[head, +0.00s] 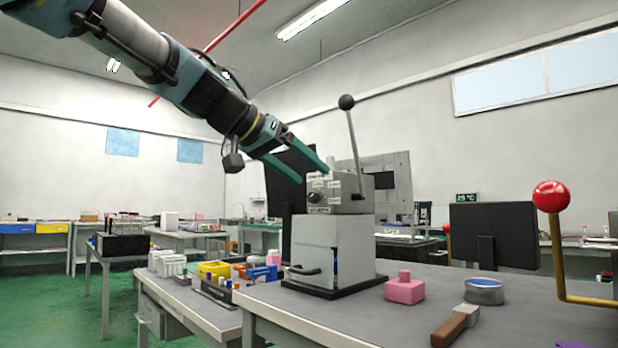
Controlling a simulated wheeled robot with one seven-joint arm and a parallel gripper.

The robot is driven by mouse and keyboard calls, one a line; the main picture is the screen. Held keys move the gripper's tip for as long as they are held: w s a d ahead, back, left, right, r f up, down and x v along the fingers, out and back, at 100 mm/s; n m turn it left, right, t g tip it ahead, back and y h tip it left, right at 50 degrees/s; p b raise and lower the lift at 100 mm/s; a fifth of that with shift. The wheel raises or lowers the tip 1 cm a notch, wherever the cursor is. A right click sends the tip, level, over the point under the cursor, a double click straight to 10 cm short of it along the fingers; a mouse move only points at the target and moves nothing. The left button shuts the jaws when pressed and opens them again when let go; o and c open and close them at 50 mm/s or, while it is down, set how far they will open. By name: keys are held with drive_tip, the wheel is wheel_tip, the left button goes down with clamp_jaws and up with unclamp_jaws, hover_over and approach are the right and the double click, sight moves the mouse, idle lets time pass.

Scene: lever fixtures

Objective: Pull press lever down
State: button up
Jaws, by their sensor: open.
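A grey box-shaped press (333,245) stands on the workbench, with a dial and labels on its upper part. Its thin metal lever (354,143) stands nearly upright, leaning slightly left, with a black ball knob (347,101) on top. My gripper (313,175) reaches in from the upper left. Its two teal fingers are apart with nothing seen between them. The fingertips are left of the lever and lower than the knob, near the top of the press in the picture. Whether they touch the press is unclear.
A red ball (551,196) on a bent yellow rod stands at the right. A dark monitor (494,236) stands behind. Space around the black knob looks clear.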

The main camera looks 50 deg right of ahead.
drive_tip(key=s+r+v, duration=0.1)
drive_tip(key=v, duration=0.7)
drive_tip(key=shift+w+r, duration=0.45)
drive_tip(key=shift+w, duration=0.1)
idle(0.6)
drive_tip(key=v, duration=1)
drive_tip(key=shift+a+r, duration=0.25)
drive_tip(key=shift+a, duration=0.1)
